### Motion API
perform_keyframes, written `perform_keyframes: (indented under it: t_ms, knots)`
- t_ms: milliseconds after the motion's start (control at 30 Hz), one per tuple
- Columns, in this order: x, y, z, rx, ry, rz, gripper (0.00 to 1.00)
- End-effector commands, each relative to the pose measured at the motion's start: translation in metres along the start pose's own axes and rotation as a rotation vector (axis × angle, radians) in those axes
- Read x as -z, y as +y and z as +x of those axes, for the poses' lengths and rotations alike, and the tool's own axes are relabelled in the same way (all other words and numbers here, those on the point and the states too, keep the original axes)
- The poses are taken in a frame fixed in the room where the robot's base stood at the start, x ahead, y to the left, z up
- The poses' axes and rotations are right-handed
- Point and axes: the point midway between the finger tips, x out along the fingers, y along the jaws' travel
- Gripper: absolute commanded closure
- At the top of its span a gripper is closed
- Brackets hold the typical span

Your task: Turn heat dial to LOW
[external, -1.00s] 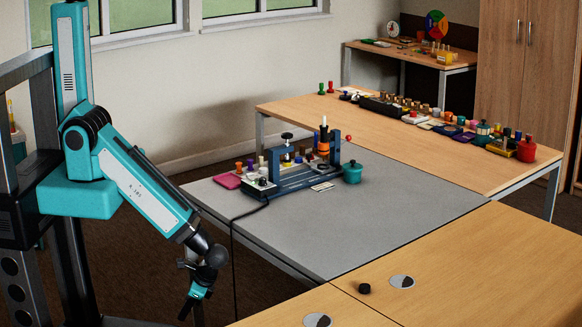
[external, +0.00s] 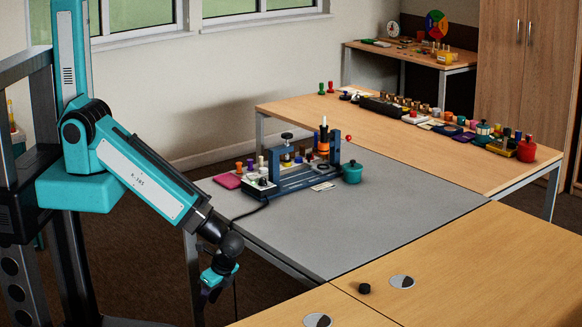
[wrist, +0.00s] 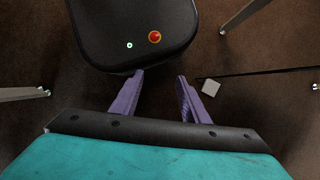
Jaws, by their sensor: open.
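My gripper (external: 210,292) hangs low at the left, beside the grey table's near left edge and well away from the box. In the wrist view, my gripper's two purple fingers (wrist: 161,77) are apart with nothing between them. They point toward the floor, and the apparatus is not in that view.
The grey table (external: 380,225) has bare room right of the apparatus. A teal pot (external: 352,172) stands beside it and a pink pad (external: 228,181) lies to its left. Table legs (wrist: 255,14) and a small pale square (wrist: 210,87) show in the wrist view.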

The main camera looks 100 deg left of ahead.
Motion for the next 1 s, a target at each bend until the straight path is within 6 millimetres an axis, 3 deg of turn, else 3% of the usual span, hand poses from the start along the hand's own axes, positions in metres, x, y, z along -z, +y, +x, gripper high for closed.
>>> perform_keyframes:
  t_ms: [33, 367, 600, 800, 1000]
  knots:
    - [0.008, -0.006, -0.02, 0.031, 0.011, 0.07, 0.59]
    - [0.05, -0.035, -0.125, 0.24, 0.014, 0.542, 0.59]
    - [0.074, -0.049, -0.21, 0.392, -0.028, 0.854, 0.59]
    - [0.081, -0.069, -0.274, 0.465, -0.062, 0.988, 0.59]
    - [0.077, -0.104, -0.318, 0.48, -0.074, 1.0, 0.59]
